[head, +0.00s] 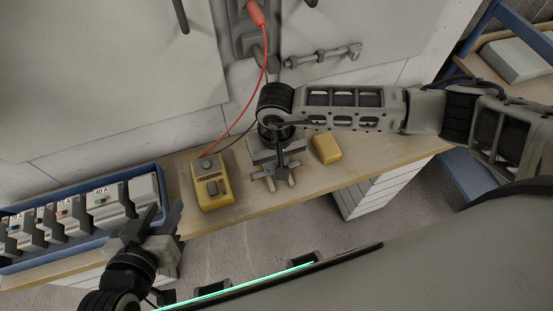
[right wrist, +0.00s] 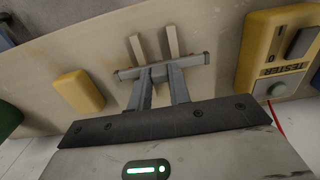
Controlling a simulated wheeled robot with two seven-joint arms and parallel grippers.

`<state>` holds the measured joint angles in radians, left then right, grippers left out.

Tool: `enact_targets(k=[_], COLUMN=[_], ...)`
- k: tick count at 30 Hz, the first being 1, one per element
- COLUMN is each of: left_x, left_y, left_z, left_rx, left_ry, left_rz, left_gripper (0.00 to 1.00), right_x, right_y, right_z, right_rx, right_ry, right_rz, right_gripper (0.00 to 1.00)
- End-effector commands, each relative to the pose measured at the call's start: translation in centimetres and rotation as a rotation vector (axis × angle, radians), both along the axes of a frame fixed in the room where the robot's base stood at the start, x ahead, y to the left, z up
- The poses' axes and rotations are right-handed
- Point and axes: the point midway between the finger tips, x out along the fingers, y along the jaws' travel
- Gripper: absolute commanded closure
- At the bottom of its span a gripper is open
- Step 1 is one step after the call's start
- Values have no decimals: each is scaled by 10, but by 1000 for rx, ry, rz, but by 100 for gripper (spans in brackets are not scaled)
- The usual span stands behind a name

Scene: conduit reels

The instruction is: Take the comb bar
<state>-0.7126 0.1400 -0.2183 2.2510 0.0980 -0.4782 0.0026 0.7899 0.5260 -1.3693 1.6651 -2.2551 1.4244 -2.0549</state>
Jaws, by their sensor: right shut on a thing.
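The comb bar (right wrist: 196,60) is a thin grey crosspiece lying across two short pale wooden pegs on the bench. It also shows in the head view (head: 262,175), partly covered by my right gripper. My right gripper (right wrist: 160,76) comes down over the bench with both fingers at the middle of the bar, shut on it; in the head view (head: 277,166) it points toward the bench's front edge. My left gripper (head: 164,212) is empty, its fingers apart, in front of the bench beside the blue tray.
A yellow tester (head: 211,187) with a red lead stands left of the bar. A yellow block (head: 327,148) lies to its right. A blue tray (head: 76,189) of breakers fills the bench's left end. The wooden bench (head: 385,163) is clear farther right.

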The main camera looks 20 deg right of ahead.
Motion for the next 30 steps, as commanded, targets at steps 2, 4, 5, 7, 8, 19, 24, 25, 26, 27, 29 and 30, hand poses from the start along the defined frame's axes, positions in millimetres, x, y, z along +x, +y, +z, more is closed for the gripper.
enact_targets(k=[2,4,5,7,8,19,24,25,26,27,29,30], left_x=[0,-1,-1,-1,-1,-1,-1,-1,-1,-1,0,0], left_y=[0,0,0,0,0,0,0,0,0,0,0,0], left_z=[-1,-1,-1,-1,0,4,6,7,7,8,9,10], left_rx=[0,1,1,1,1,1,1,1,1,1,1,1], left_ry=[2,3,4,4,4,4,3,3,3,3,2,1], left_rz=[0,0,-1,-1,-1,-1,0,0,0,0,-1,-1], left_gripper=[64,64,64,64,64,64,64,64,64,64,64,64], right_x=[0,0,0,0,0,0,0,0,0,0,0,0], right_y=[0,0,0,0,0,0,0,0,0,0,0,0], right_z=[0,0,1,2,2,10,13,14,15,15,17,18], right_rx=[0,0,0,0,0,0,0,0,0,0,0,0], right_ry=[0,0,0,0,0,0,0,0,0,0,-1,-1], right_rz=[0,0,0,0,0,0,0,0,0,0,0,0], right_gripper=[100,100,100,100,100,100,100,100,100,100,100,100])
